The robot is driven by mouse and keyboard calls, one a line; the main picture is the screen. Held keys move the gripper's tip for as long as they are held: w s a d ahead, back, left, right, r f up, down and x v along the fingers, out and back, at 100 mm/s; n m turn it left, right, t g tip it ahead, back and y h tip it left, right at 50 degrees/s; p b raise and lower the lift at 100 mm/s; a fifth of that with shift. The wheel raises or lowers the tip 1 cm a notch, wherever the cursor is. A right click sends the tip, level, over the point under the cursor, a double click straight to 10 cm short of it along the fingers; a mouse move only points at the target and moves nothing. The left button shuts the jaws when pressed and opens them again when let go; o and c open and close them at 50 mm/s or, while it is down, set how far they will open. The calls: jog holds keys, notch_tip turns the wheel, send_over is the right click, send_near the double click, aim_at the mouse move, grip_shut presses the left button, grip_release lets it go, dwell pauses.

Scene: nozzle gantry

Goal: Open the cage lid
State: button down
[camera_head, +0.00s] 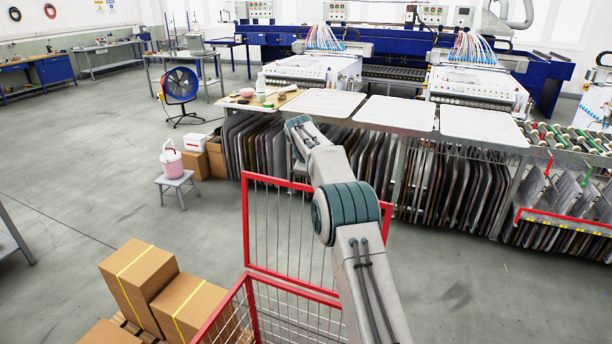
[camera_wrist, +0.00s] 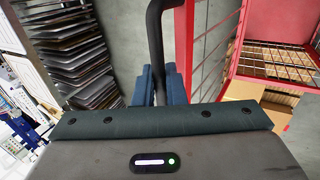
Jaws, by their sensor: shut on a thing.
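The cage has a red frame (camera_head: 223,312) with wire mesh, at the bottom of the head view, partly cut off by the picture edge. Its lid, a red-framed mesh panel (camera_head: 280,228), stands steeply up from the cage's far side; my arm covers its right part. In the wrist view, a red frame bar (camera_wrist: 184,45) runs just right of a black curved handle (camera_wrist: 154,30). My gripper (camera_wrist: 158,78) has its blue fingers closed around the lower part of this handle. In the head view my arm hides the fingers and handle.
Cardboard boxes (camera_head: 142,278) on a pallet stand left of the cage. Beyond the lid is a printing table with white platens (camera_head: 387,112) and dark panels racked beneath. A stool (camera_head: 176,184) with a pink bucket stands behind left. Grey floor is clear at right and left.

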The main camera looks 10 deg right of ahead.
jog(key=shift+w+d+f, duration=0.15)
jog(key=shift+w+d, duration=0.05)
jog(key=shift+w, duration=0.2)
jog(key=shift+w+d+f, duration=0.1)
jog(key=shift+w+d, duration=0.1)
jog(key=shift+w, duration=0.2)
jog(key=shift+w, duration=0.1)
jog(key=c, duration=1.7)
grip_release()
jog(key=shift+d, duration=0.1)
jog(key=shift+r, duration=0.15)
jog(key=v, duration=1.3)
jog(key=shift+r, duration=0.35)
